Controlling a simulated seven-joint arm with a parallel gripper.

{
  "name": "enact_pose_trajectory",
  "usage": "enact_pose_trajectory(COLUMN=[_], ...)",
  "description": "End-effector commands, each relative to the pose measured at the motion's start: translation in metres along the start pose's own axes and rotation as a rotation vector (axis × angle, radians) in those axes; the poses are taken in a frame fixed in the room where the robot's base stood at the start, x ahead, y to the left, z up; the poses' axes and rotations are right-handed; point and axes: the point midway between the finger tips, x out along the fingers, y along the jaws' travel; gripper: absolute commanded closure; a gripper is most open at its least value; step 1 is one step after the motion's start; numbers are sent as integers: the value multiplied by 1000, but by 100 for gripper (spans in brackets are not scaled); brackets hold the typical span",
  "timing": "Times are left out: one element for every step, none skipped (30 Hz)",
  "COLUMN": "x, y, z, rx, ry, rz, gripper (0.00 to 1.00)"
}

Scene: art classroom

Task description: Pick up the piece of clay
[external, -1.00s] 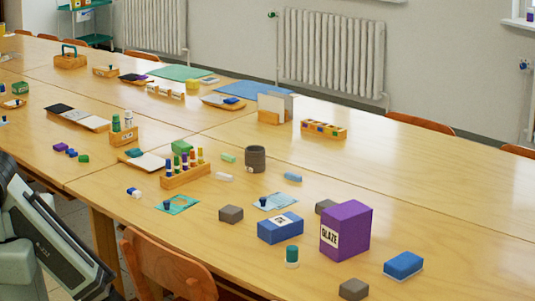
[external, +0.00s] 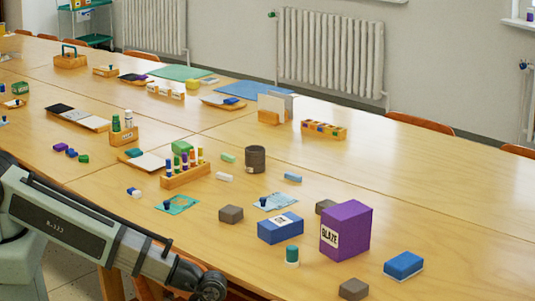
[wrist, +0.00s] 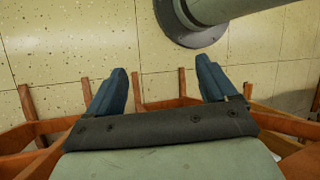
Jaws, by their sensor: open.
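Three grey-brown blocks that look like clay lie on the wooden table in the external view. One clay block (external: 231,214) is left of the blue box, another (external: 353,288) is near the front edge, and a third (external: 325,206) is partly hidden behind the purple glaze box. I cannot tell which one is meant. My gripper shows in the wrist view (wrist: 162,66) with its two dark blue fingers apart and nothing between them. In the external view my arm's end is low at the bottom, left of the blocks and apart from them. No clay shows in the wrist view.
A marker rack (external: 186,176) is farther left. Wooden chair parts (wrist: 40,128) surround my gripper in the wrist view. The table's right side is clear.

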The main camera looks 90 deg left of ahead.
Motion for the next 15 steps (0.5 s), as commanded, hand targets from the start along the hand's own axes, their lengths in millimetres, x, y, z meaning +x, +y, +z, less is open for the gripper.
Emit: enact_pose_trajectory(x=[-18, -28, -40, -50, -59, -72, -82, -91, -104, -114, -124, -138, -147, -158, -171], y=[7, 9, 12, 14, 16, 18, 19, 21, 22, 23, 23, 24, 24, 24, 23], z=[0, 0, 0, 1, 1, 1, 2, 2, 2, 2, 3, 3, 2, 2, 1], rx=[-45, -75, -113, -142, -171, -211, -241, -270, -310, -340, -370, -410, -440, -471, -512], ry=[5, 7, 10, 11, 13, 15, 17, 19, 20, 22, 23, 24, 25, 26, 26], rz=[10, 14, 20, 23, 28, 33, 38, 43, 49, 55, 61, 68, 74, 81, 89], gripper=[15, 15, 15, 15, 15, 15, 15, 15, 15, 15, 15, 15, 15, 15, 15])
